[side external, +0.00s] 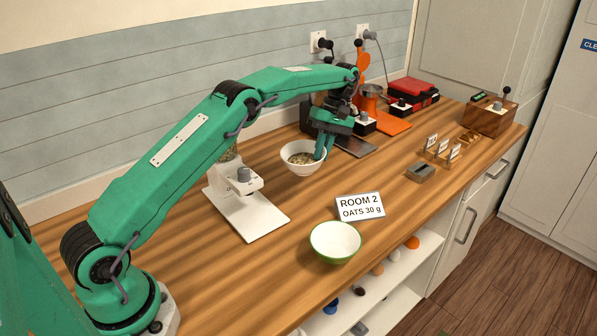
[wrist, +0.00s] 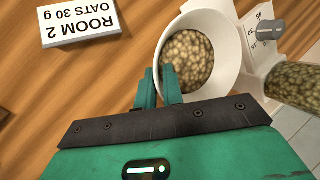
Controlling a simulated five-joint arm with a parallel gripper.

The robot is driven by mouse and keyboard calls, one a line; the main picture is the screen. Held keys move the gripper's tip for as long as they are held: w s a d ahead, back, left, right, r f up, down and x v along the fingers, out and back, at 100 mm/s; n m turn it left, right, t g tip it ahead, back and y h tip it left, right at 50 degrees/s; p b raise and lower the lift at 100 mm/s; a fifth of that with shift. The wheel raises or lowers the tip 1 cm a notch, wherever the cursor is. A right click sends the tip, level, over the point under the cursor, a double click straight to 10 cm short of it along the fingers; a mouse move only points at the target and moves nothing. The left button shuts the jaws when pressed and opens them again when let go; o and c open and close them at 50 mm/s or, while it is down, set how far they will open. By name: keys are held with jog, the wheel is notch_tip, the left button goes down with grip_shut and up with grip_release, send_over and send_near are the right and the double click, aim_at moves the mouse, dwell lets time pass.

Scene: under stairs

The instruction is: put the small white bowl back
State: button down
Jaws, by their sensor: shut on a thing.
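The small white bowl (side external: 290,151) holds oat-like flakes and stays about level, beside the white dispenser in the side view. In the wrist view, the bowl (wrist: 228,92) fills the top middle, with the flakes inside it. My gripper (side external: 323,152) is shut on the bowl's rim on its right side in the side view. Both green fingertips (wrist: 159,85) meet the rim in the wrist view. I cannot tell whether the bowl's base touches the counter.
The white dispenser (side external: 262,222) stands left of the bowl. A green bowl with a white inside (side external: 335,243) sits near the front edge. A card reading "ROOM 2 OATS 30 g" (side external: 361,206) lies behind it. Orange and red appliances (side external: 407,92) stand at the back right.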

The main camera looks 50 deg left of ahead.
aim_at(320, 161)
jog(key=shift+m, duration=0.7)
jog(key=s+d+r, duration=0.1)
jog(key=r, duration=0.1)
jog(key=s+d+r, duration=0.1)
jog(key=s+r, duration=0.1)
jog(key=s+d+r, duration=0.1)
jog(key=d, duration=0.1)
jog(key=shift+s+r, duration=0.3)
jog(key=shift+r, duration=0.1)
jog(key=s+d+r+m, duration=0.1)
jog(key=s+d+r, duration=0.1)
jog(key=s+d, duration=0.25)
jog(key=shift+s+d+f+m+y, duration=0.45)
jog(key=shift+s+d+f+m, duration=0.25)
jog(key=shift+s+d+f, duration=1.7)
jog(key=shift+s+d+f+m+y, duration=0.5)
jog(key=shift+s+d+f+m, duration=0.2)
jog(key=shift+s+d+f, duration=1.65)
jog(key=shift+s+d+f+m+y, duration=0.45)
jog(key=shift+s+d+f+m, duration=0.25)
jog(key=shift+s+d+f, duration=1.65)
jog(key=shift+s, duration=0.2)
jog(key=shift+f, duration=1.85)
jog(key=shift+f, duration=0.1)
